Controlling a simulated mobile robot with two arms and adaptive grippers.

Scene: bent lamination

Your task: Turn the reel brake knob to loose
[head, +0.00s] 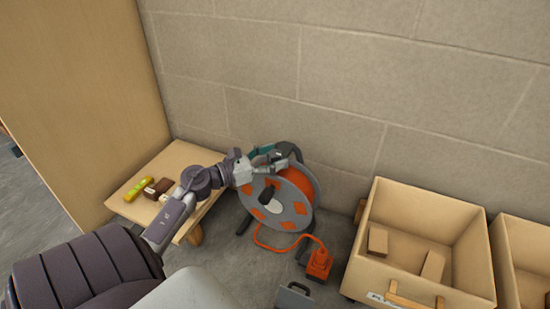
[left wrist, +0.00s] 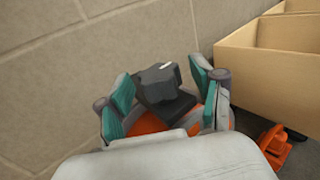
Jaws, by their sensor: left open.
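The cable reel (head: 298,213), grey and orange, stands on the floor against the wall. In the left wrist view a black knob (left wrist: 158,86) with a white mark on its top edge sits between the teal-padded fingers of my left gripper (left wrist: 165,95). The fingers are open, one on each side of the knob; I cannot tell whether they touch it. In the head view my left gripper (head: 272,160) is at the top of the reel and hides the knob there. A dark handle (head: 266,195) shows on the reel's face. My right gripper is not in view.
An orange plug box (head: 319,264) on its cable lies before the reel. A wooden crate (head: 459,257) with blocks stands to the right, another beside it. A low wooden table (head: 178,160) with small items is at left. The block wall (head: 290,60) is close behind the reel.

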